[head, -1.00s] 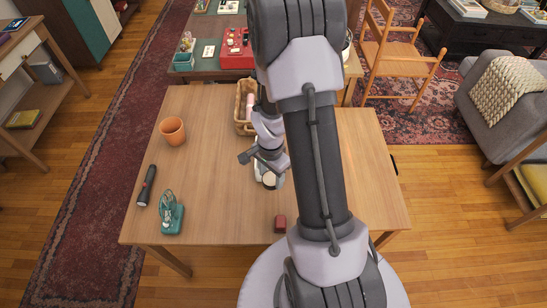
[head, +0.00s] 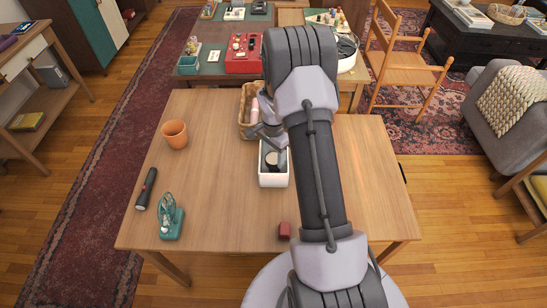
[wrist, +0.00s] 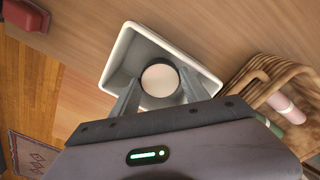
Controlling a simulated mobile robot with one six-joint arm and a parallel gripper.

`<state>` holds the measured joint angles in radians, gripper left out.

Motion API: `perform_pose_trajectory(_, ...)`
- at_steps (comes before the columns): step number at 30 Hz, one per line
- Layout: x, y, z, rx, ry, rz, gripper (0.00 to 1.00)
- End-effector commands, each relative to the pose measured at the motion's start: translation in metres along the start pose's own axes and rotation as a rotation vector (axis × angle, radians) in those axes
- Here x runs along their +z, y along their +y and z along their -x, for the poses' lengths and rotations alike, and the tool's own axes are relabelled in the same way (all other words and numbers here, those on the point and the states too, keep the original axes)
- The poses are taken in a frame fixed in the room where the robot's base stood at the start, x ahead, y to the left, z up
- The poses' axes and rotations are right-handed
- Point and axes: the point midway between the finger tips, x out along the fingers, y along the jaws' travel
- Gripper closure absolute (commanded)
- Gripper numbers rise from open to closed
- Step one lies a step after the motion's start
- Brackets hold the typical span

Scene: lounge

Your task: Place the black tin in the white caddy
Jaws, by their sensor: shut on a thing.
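The white caddy (head: 273,181) stands on the wooden table, an open box near the table's middle. It also shows in the wrist view (wrist: 118,60), with its opening facing my camera. The black tin (head: 271,160) has a pale round top, which shows in the wrist view (wrist: 160,80). My gripper (wrist: 161,88) is shut on the tin, one finger on each side. In the wrist view the tin appears within the caddy's rim. I cannot tell whether it touches the caddy's floor. In the head view my gripper (head: 271,146) is partly hidden by my arm.
A wicker basket (head: 246,112) with rolled items stands close behind the caddy. A dark red block (head: 284,231) lies near the front edge. A terracotta pot (head: 174,134), a flashlight (head: 146,189) and a teal fan (head: 168,217) are at left. The table's left middle is clear.

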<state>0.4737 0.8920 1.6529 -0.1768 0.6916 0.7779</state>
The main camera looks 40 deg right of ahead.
Motion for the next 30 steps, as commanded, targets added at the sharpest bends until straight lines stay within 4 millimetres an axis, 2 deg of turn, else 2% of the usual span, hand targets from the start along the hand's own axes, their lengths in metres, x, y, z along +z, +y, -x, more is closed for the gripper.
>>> perform_pose_trajectory(6, 0.000, 0.000, -0.004, 0.000, 0.000, 0.000, 0.92)
perform_pose_trajectory(7, 0.000, 0.000, -0.004, 0.000, 0.000, 0.000, 0.45)
perform_pose_trajectory(8, 0.000, 0.000, -0.003, 0.000, 0.000, 0.000, 0.39)
perform_pose_trajectory(16, 0.000, 0.000, -0.002, 0.000, 0.000, 0.000, 0.38)
perform_pose_trajectory(19, 0.000, 0.000, 0.007, 0.000, 0.000, 0.000, 0.38)
perform_pose_trajectory(27, 0.000, -0.001, 0.083, -0.002, 0.002, -0.001, 0.38)
perform_pose_trajectory(30, 0.000, 0.000, 0.104, 0.000, 0.002, 0.000, 0.38)
